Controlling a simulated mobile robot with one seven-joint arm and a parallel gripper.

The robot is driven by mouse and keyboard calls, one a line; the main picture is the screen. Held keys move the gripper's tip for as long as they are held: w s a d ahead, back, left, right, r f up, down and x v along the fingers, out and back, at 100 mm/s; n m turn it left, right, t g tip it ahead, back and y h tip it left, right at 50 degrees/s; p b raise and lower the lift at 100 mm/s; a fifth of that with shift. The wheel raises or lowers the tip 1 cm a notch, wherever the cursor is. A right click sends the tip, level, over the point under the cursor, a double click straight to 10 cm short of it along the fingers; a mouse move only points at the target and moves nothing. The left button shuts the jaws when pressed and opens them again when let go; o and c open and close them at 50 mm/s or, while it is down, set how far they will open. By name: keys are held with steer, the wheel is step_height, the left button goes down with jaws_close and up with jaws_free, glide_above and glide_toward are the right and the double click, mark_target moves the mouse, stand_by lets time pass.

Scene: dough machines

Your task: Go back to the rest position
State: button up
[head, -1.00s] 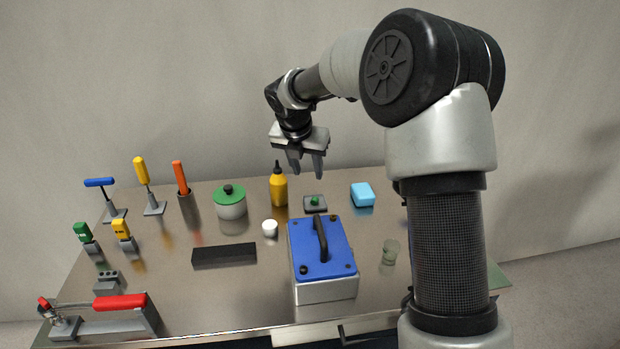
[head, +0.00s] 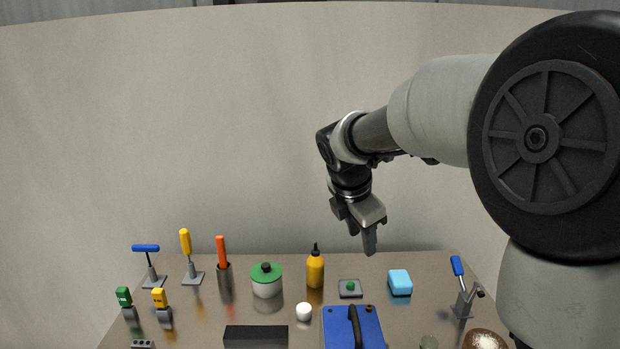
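My gripper (head: 369,250) hangs in the air above the back of the metal table (head: 200,318), pointing down. It is seen nearly edge-on, so its fingers overlap and I cannot tell whether they are apart. No object shows in it. Below it on the table are a green button on a grey plate (head: 350,289), a light blue block (head: 400,283) and a yellow bottle (head: 315,270). My arm reaches in from the right side of the picture.
A blue-lidded box (head: 343,333) with a black handle stands at the front. Left are a green-lidded pot (head: 267,284), a white cylinder (head: 304,311), a black block (head: 255,337) and several levers. A blue-handled lever (head: 459,275) and brown round loaf (head: 486,340) are right.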

steer(key=s+d+r+m+y+p, duration=0.1)
steer(key=s+r+m+p, duration=0.2)
steer(key=s+m, duration=0.8)
steer(key=s+d+r+m+t+y+p, duration=0.1)
steer(key=s+r+m+p, duration=0.3)
steer(key=s+r+m, duration=0.3)
steer(key=s+m, duration=0.4)
steer(key=s, duration=0.5)
steer(key=shift+m+y, duration=0.3)
